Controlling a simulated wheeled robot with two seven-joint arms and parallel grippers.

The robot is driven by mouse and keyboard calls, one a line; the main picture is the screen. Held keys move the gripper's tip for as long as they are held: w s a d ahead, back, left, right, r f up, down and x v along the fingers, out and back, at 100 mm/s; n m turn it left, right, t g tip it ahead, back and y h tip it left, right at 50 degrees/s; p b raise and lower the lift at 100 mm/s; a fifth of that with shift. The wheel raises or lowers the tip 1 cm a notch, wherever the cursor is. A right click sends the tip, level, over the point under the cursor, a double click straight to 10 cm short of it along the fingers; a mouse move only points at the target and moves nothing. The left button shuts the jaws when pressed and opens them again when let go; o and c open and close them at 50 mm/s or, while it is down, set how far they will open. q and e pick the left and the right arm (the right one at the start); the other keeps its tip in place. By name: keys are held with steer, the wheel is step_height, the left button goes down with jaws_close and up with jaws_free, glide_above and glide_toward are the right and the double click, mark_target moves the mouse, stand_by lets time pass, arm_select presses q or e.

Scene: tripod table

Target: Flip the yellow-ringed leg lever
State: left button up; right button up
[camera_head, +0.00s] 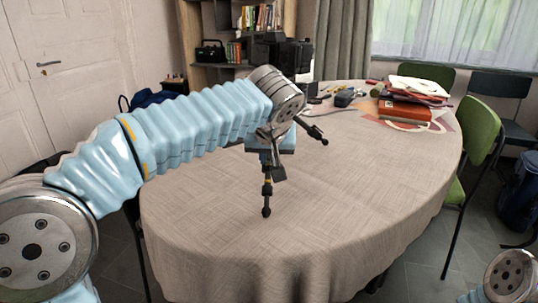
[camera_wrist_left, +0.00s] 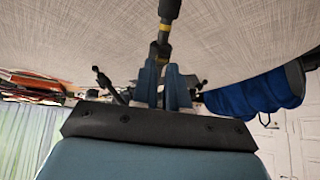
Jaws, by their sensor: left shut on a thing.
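A small black tripod stands on the cloth-covered table (camera_head: 200,215). Its near leg (camera_head: 267,195) points toward me and carries a yellow ring. In the left wrist view this yellow-ringed leg (camera_wrist_left: 166,15) rises out of the top of the picture, and its lever end (camera_wrist_left: 160,48) is by my fingertips. A second leg (camera_head: 317,133) points right in the head view. My left gripper (camera_head: 272,160) is low over the tripod. In the wrist view its two blue fingers (camera_wrist_left: 165,75) are shut on the lever, whose gripped part is mostly hidden. My right gripper is out of view.
Red books and papers (camera_head: 405,108) lie at the table's back right, with small items (camera_head: 345,97) to their left. Green chairs (camera_head: 481,130) stand beyond the right edge. The table's front and left are clear.

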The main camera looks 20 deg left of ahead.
arm_select(q)
steer(key=shift+w+a+r, duration=0.1)
steer(key=shift+w+r, duration=0.2)
steer(key=shift+r, duration=0.05)
stand_by(0.3)
steer(key=shift+w+p, duration=0.2)
steer(key=shift+p, duration=0.25)
jaws_close()
steer(key=shift+o, duration=1)
jaws_free()
steer(key=shift+r, duration=0.1)
steer(key=shift+p+v, duration=1)
steer(key=shift+v, duration=1.95)
